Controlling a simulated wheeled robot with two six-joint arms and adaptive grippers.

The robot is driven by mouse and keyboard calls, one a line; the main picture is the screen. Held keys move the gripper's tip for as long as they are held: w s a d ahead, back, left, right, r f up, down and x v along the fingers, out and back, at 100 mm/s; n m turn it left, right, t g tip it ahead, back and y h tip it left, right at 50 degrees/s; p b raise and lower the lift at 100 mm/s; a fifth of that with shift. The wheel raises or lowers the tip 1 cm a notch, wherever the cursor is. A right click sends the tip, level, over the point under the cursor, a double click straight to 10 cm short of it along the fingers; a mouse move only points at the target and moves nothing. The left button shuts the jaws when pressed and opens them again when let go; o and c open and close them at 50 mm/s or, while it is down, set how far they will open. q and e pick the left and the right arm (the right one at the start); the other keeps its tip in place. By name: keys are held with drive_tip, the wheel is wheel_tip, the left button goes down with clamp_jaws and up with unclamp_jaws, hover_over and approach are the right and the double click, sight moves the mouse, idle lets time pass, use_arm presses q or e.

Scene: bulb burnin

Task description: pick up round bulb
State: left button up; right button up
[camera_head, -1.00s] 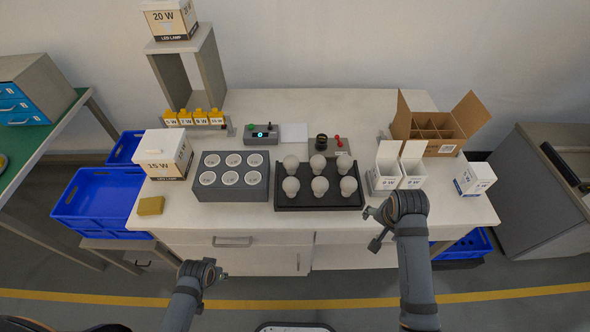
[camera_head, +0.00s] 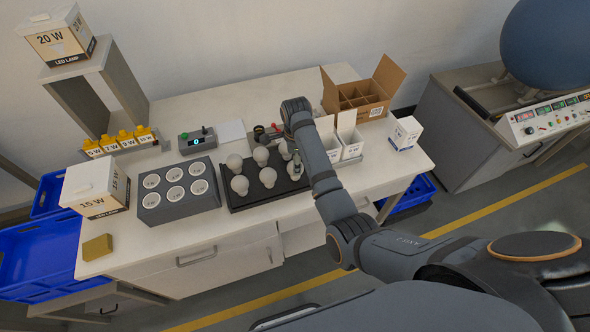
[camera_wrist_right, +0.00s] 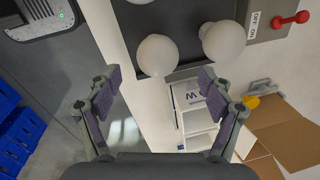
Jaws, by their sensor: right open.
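Several round white bulbs (camera_head: 268,177) stand on a black tray (camera_head: 262,196) in the middle of the table. My right gripper (camera_head: 297,160) is over the tray's right end, and my arm hides part of the bulbs there. In the right wrist view my right gripper (camera_wrist_right: 155,92) is open and empty. One round bulb (camera_wrist_right: 157,55) lies just ahead of the gap between its fingers, with no visible contact. A second bulb (camera_wrist_right: 222,40) is beside it to the right. My left gripper is not in view.
Left of the tray is a grey block with round sockets (camera_head: 178,208). White open cartons (camera_head: 350,147) and a divided cardboard box (camera_head: 362,98) stand to the right. A tester with a red switch (camera_head: 268,132) is behind the tray. A 15 W box (camera_head: 92,188) stands at the left.

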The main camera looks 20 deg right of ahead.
drive_tip(key=shift+w+f, duration=0.15)
drive_tip(key=shift+f, duration=0.65)
drive_tip(key=shift+d+f+p, duration=0.15)
drive_tip(key=shift+f+p, duration=0.2)
drive_tip(key=shift+f, duration=0.05)
drive_tip(key=f+p, duration=0.1)
drive_tip(key=f, duration=0.3)
drive_tip(key=shift+d, duration=0.2)
drive_tip(key=shift+w+f, duration=0.15)
drive_tip(key=shift+f, duration=0.1)
drive_tip(key=c, duration=1.2)
